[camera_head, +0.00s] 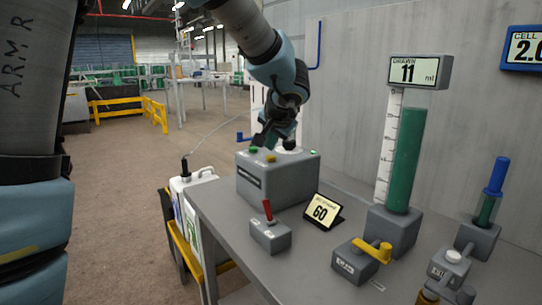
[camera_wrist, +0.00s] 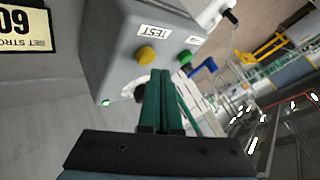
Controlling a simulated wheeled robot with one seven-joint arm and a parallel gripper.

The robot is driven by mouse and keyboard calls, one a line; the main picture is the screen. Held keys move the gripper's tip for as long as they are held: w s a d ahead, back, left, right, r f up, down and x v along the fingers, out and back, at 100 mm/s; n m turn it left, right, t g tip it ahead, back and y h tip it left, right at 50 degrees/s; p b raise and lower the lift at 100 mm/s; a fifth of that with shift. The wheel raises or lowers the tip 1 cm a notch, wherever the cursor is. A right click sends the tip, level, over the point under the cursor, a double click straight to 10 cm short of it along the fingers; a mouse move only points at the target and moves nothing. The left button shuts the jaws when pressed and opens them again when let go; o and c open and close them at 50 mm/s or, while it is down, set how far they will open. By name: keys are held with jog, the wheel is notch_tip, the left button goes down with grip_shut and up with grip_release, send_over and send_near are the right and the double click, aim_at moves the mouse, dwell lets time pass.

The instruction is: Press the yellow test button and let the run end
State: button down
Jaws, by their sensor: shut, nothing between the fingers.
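The yellow test button (camera_wrist: 146,55) is on the grey control box (camera_wrist: 112,40), beside a label reading TEST, in the wrist view. A green button (camera_wrist: 184,57) is to its right. In the head view the box (camera_head: 265,185) stands on the bench's far left, with the yellow button (camera_head: 270,158) on its top. My gripper (camera_head: 265,140) is over the box top there. In the wrist view its green fingers (camera_wrist: 160,75) are together and empty, with their tips just below the yellow button in the picture. I cannot tell whether they touch the box.
A red-lever box (camera_head: 270,235), a card reading 60 (camera_head: 322,211) and a yellow-handled valve (camera_head: 358,258) stand on the bench (camera_head: 300,255). A green-filled cylinder (camera_head: 404,160) stands under a display reading 11 ml (camera_head: 412,71). A white jug (camera_head: 195,200) is left of the bench.

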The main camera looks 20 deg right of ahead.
aim_at(271, 158)
jog(key=shift+r, duration=0.1)
jog(key=shift+r+p, duration=1.5)
jog(key=shift+r, duration=0.95)
jog(key=shift+f, duration=0.1)
jog(key=a+f+n+g+y, duration=0.2)
jog(key=a+f, duration=0.3)
jog(key=a, duration=0.6)
jog(key=a+f+n+g+y, duration=0.15)
jog(key=a+f, duration=0.35)
jog(key=a, duration=0.6)
jog(key=s+a+f+n+g+h, duration=0.1)
jog(key=s+a+f+n+g, duration=0.1)
jog(key=s+a, duration=0.3)
jog(key=s+a+f+n+g, duration=0.2)
jog(key=s+a+f+n, duration=0.2)
jog(key=a, duration=0.5)
jog(key=shift+s+n+h, duration=0.35)
jog(key=shift+s+n, duration=0.1)
